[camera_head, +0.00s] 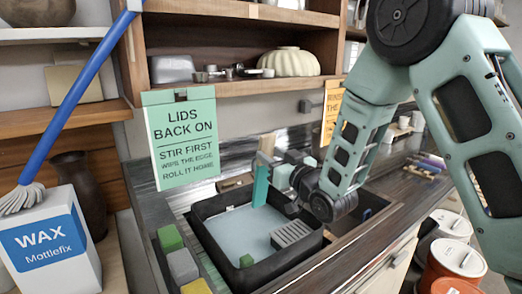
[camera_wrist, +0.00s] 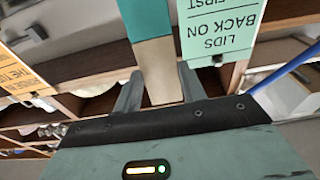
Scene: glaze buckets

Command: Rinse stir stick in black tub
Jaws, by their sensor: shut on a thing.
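The black tub (camera_head: 256,278) sits at the counter's front and holds pale blue water (camera_head: 235,228). A grey ribbed piece (camera_head: 291,233) and a small green block (camera_head: 246,261) show inside it. My gripper (camera_head: 275,176) is over the tub's back right part, shut on the stir stick. The stick's teal part (camera_head: 261,186) hangs near upright over the water; I cannot tell if its lower end touches it.
Green, grey and yellow blocks (camera_head: 182,265) line the tub's left side. A green sign (camera_head: 182,136) stands behind. A white wax box (camera_head: 50,245) and a blue-handled mop (camera_head: 80,85) are at left. Lidded buckets (camera_head: 455,262) stand at lower right.

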